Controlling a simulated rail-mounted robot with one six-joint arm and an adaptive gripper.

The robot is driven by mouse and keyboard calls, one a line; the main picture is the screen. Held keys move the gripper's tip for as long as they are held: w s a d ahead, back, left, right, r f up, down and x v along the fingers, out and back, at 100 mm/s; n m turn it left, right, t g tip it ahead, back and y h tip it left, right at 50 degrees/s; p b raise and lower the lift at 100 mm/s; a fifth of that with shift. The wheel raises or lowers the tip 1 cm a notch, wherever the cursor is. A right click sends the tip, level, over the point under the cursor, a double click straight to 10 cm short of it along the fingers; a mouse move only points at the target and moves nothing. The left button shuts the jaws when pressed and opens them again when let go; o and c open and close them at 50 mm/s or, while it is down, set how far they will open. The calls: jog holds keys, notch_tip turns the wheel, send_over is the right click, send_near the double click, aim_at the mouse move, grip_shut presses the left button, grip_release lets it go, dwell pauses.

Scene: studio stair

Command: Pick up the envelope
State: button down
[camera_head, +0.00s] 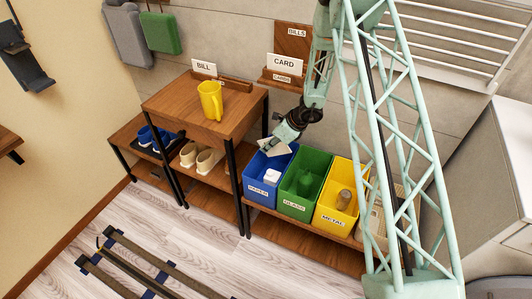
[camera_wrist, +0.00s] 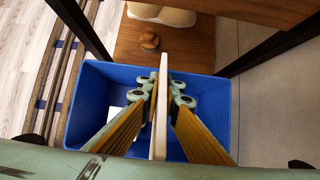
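A thin, pale flat piece, seen almost edge-on in the wrist view, looks like the envelope (camera_wrist: 161,105). My gripper (camera_wrist: 164,88) has one finger on each side of it, and both fingertips appear to press on it. In the head view my gripper (camera_head: 280,142) points down over the blue bin marked PAPER (camera_head: 251,184), with the pale envelope (camera_head: 272,148) at its tip. The envelope is above the bin's opening. Any print on it cannot be read.
The green GLASS bin (camera_head: 293,206) and yellow METAL bin (camera_head: 330,219) stand to the right. A wooden table (camera_head: 170,103) at left bears a yellow mug (camera_head: 210,100) and a BILL card (camera_head: 204,68). A wall holder has a CARD sign (camera_head: 284,64). Shoes (camera_head: 208,160) sit below.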

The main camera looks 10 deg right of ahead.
aim_at(266, 140)
jog(key=shift+r+p, duration=0.35)
jog(key=shift+r, duration=2)
jog(key=s+d+b, duration=0.2)
jog(key=s, duration=1.7)
jog(key=shift+s+d, duration=0.2)
jog(key=shift+s, duration=0.05)
jog(key=shift+w+f, duration=0.1)
jog(key=shift+w, duration=0.05)
